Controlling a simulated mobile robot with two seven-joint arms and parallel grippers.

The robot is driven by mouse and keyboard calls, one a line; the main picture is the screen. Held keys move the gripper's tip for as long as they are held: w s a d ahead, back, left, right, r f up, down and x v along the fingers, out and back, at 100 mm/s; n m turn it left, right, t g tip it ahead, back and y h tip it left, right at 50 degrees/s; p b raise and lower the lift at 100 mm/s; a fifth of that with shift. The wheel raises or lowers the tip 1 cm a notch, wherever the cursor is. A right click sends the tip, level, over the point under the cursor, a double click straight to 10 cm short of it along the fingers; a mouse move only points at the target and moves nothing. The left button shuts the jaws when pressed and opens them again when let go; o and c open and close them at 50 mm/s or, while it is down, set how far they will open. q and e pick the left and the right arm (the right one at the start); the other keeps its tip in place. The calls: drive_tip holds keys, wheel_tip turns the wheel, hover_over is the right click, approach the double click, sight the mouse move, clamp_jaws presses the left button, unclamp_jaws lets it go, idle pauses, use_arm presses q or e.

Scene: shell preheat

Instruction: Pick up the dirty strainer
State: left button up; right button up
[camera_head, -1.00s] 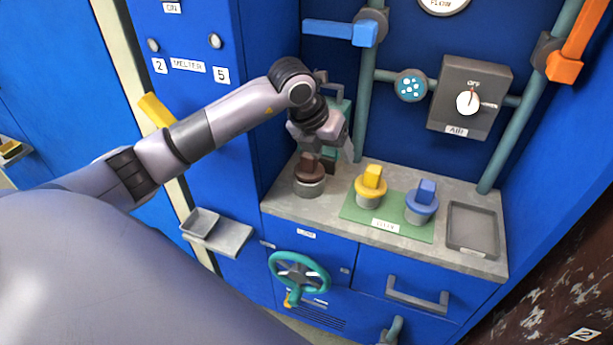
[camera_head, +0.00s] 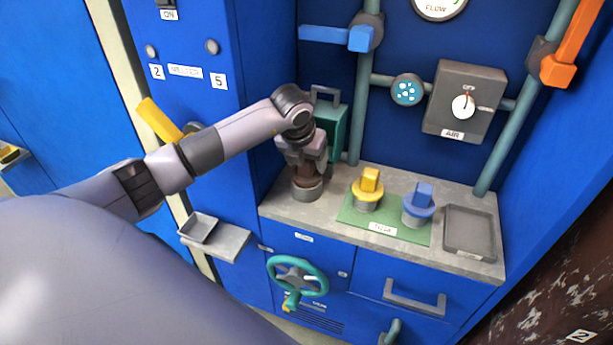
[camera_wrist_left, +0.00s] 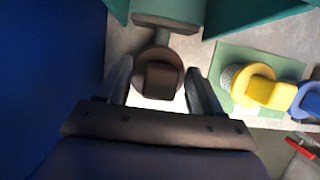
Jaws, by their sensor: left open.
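The dirty strainer appears to be the brown-topped piece with a grey base (camera_head: 307,191) at the left of the grey counter. Its brown block handle (camera_wrist_left: 160,79) shows in the left wrist view, between the two fingers and a little beyond their tips. My left gripper (camera_head: 305,170) is right above it in the head view, pointing down and partly hiding its top. In the wrist view the left gripper (camera_wrist_left: 156,90) is open, with one finger on each side of the brown handle and a gap visible on both sides. My right gripper is not in view.
A yellow-topped strainer (camera_head: 368,189) and a blue-topped one (camera_head: 418,204) stand on a green mat (camera_head: 384,229) to the right. A grey tray (camera_head: 468,232) lies at the counter's right. A teal box (camera_head: 331,130) and a vertical pipe (camera_head: 358,110) stand behind the gripper.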

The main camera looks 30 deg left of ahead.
use_arm(q)
clamp_jaws()
drive_tip(key=shift+r, duration=0.1)
wheel_tip(320, 180, up, 20)
idle(0.6)
